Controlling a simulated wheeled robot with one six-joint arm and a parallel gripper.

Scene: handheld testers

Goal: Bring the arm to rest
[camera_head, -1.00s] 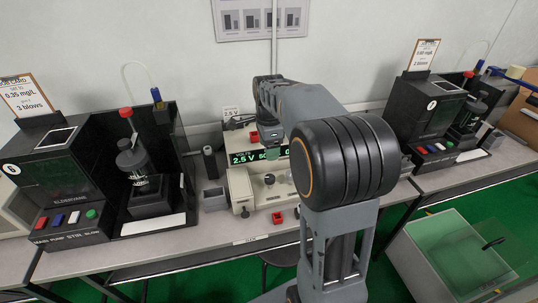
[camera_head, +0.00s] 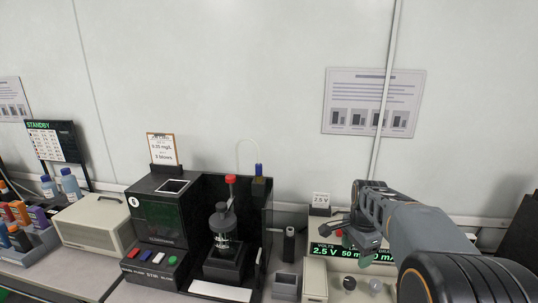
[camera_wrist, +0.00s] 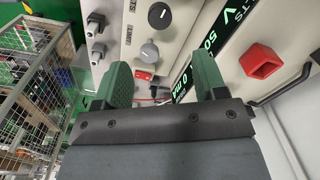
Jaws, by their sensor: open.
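My gripper (camera_wrist: 165,85) is open in the wrist view, its two green fingers apart with nothing between them. It is above the front panel of a beige power unit (camera_wrist: 180,25) with knobs and a green display. In the head view my gripper (camera_head: 365,243) is at the lower right, in front of the same unit's display (camera_head: 338,252), which reads 2.5 V. My arm (camera_head: 425,235) reaches in from the lower right corner.
A black tester (camera_head: 160,225) with coloured buttons stands left of the unit, with a stirrer (camera_head: 223,225) beside it. A beige box (camera_head: 95,222) and a bottle rack (camera_head: 25,238) are farther left. A wire cage (camera_wrist: 30,80) shows at left in the wrist view.

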